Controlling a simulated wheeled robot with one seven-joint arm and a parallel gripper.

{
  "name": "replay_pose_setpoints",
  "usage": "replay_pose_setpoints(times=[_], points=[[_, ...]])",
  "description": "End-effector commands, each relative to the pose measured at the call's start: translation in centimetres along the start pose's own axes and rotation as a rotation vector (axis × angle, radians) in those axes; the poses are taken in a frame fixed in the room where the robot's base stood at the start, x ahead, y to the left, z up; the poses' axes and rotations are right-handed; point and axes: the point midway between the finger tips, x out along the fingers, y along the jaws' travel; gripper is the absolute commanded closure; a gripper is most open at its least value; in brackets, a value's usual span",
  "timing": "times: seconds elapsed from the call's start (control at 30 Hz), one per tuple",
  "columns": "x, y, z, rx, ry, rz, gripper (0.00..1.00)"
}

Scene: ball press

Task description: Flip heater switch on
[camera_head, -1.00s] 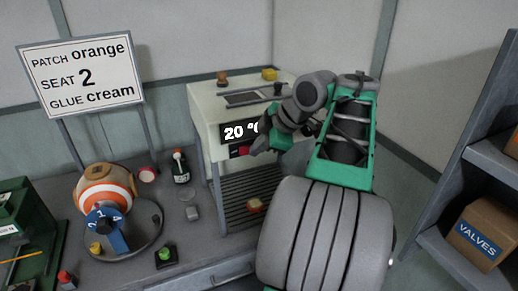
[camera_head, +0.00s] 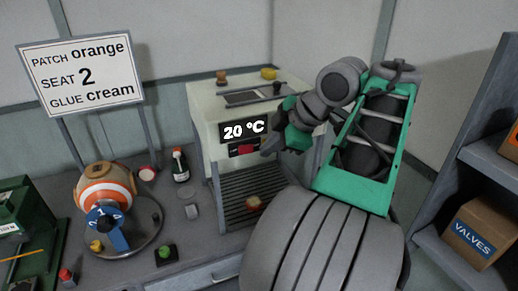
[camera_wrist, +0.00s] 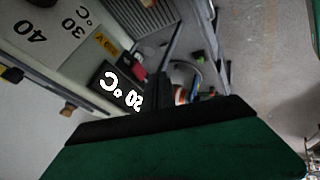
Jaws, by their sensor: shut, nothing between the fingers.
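The heater (camera_head: 204,125) is a cream box with a dark display (camera_head: 243,130) reading 20 °C. The red heater switch (camera_head: 245,149) is on its front just below the display; I cannot tell which way it is set. In the wrist view, the switch (camera_wrist: 139,74) shows beside the upside-down display (camera_wrist: 119,90). My gripper (camera_head: 268,147) is shut and empty, just right of the switch in the head view and seemingly apart from it. Its dark body (camera_wrist: 165,125) fills the bottom of the wrist view, where the fingertips are unclear.
A slatted rack (camera_head: 247,190) sits under the heater. A striped ball (camera_head: 105,188) on a round stand, a bottle (camera_head: 180,166) and small coloured items are on the bench to the left. A shelf with a VALVES box (camera_head: 478,235) stands at right. A sign (camera_head: 82,72) is behind.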

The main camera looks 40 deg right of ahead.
Motion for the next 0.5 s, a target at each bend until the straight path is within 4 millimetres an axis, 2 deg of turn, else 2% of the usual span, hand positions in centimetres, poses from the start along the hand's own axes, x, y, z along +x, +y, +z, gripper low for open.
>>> replay_pose_setpoints(times=[0.03, 0.13, 0.27, 0.5], points=[[-2.2, 0.6, -0.7, 0.004, 0.001, -0.001, 1.00], [-3.5, 0.5, -0.7, 0.002, 0.002, -0.002, 1.00], [-4.3, 0.3, -0.4, 0.001, 0.002, -0.002, 1.00], [-4.3, 0.1, -0.1, 0.000, 0.002, -0.001, 1.00]])
